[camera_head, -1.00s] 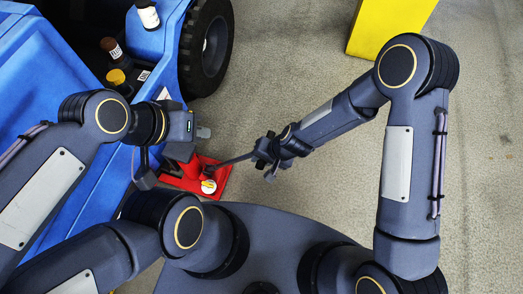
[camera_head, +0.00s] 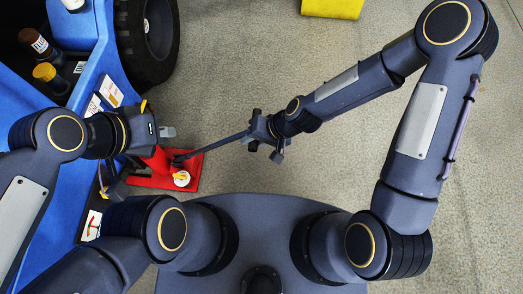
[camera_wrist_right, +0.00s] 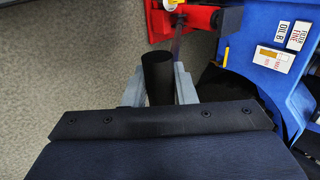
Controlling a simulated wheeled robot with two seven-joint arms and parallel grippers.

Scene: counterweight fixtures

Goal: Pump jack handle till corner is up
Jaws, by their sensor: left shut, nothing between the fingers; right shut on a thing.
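The red jack (camera_head: 191,174) stands on the floor beside the blue cart (camera_head: 92,60), with a white round part on top. Its dark handle (camera_head: 218,145) slants up and right from the jack to my right gripper (camera_head: 253,134). In the right wrist view, the pale fingers of my right gripper (camera_wrist_right: 159,88) are shut around the black handle end (camera_wrist_right: 158,72). My left gripper (camera_head: 168,132) is shut and empty, close above and left of the jack in the picture. My left arm hides part of the cart's corner. I cannot tell how high the corner is.
A black wheel (camera_head: 152,35) is at the cart's side. Bottles, including one with a yellow cap (camera_head: 46,73), stand in the cart. A yellow block (camera_head: 332,8) is at the top edge. The concrete floor to the right is clear.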

